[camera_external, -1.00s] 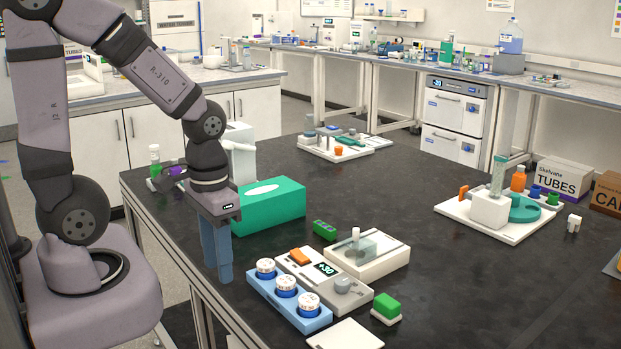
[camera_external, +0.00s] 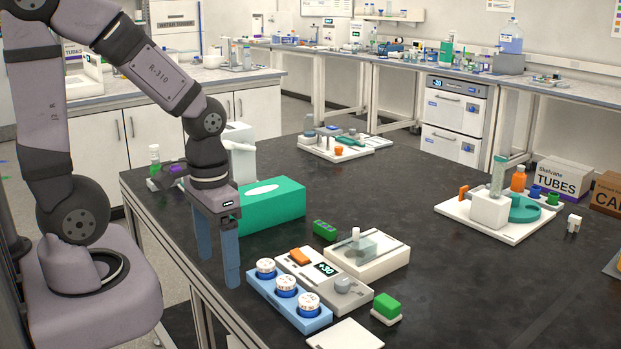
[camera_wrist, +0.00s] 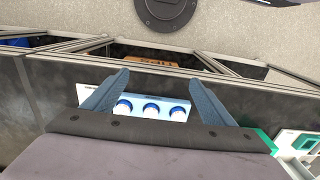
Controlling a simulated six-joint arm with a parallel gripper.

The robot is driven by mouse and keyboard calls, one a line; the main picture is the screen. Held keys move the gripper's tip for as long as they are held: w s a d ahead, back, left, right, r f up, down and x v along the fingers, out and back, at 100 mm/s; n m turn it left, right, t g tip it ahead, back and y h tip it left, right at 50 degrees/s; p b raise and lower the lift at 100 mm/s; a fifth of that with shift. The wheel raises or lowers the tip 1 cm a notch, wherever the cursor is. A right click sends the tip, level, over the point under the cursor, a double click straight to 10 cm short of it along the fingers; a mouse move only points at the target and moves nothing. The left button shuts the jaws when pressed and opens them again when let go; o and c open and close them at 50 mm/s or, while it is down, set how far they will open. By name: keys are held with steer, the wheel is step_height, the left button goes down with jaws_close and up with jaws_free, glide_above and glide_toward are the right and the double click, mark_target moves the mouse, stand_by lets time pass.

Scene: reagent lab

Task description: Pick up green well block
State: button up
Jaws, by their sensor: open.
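A small green block with dark wells in its top (camera_external: 325,230) lies on the black table, between the teal tissue box and a white device with a clear cover. A second green block (camera_external: 387,305) sits on a white base near the table's front; no wells can be made out on it. My gripper (camera_external: 218,268) is open and empty, fingers pointing down, left of both blocks by the table's left edge. In the wrist view its two fingers (camera_wrist: 159,78) stand apart with nothing between them. I cannot make out the welled block in that view.
A blue rack (camera_external: 258,284) with three white-capped vials stands just right of my gripper. The teal tissue box (camera_external: 270,206) is behind it. The table's right middle is clear.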

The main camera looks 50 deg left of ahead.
step_height(320, 180, up, 4)
step_height(320, 180, up, 5)
steer(key=m+t+y+b, duration=0.3)
steer(key=m+t+b, duration=1.1)
steer(key=m+b, duration=1.15)
glide_above(325, 226)
steer(key=s+p, duration=0.2)
steer(key=s, duration=0.4)
steer(key=m, duration=0.1)
step_height(325, 226, down, 19)
steer(key=m+h+b, duration=0.1)
steer(key=m, duration=0.2)
steer(key=m+b, duration=0.2)
steer(key=m, duration=0.1)
steer(key=m+h+b, duration=0.1)
steer(key=m, duration=0.2)
steer(key=shift+w+a+f+g+h+b, duration=0.15)
steer(key=shift+g+h+b, duration=0.15)
steer(key=shift+b, duration=0.1)
steer(key=shift+x, duration=3.7)
steer(key=shift+f, duration=0.1)
steer(key=shift+c, duration=0.7)
